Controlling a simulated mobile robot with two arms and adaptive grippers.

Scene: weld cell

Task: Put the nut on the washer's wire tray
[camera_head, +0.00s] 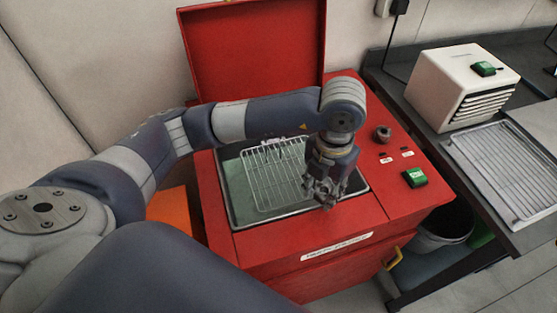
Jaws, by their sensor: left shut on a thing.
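The washer is a red cabinet (216,207) with its red lid (255,48) standing open at the back. A wire tray (262,180) lies in its sunken basin, and its visible part is bare. My left gripper (326,197) points down over the right front part of the basin, at the right side of the wire tray. It is shut on a small dark thing at its fingertips, probably the nut, but the fingers hide most of it. I cannot tell whether it touches the tray. My right gripper is not in view.
A dark round knob-like piece (383,133) and a green-topped item (415,177) sit on the washer's right ledge. A dark bench (420,125) on the right carries a white slatted box (455,75) and another wire rack (505,165). A bin (440,228) stands below.

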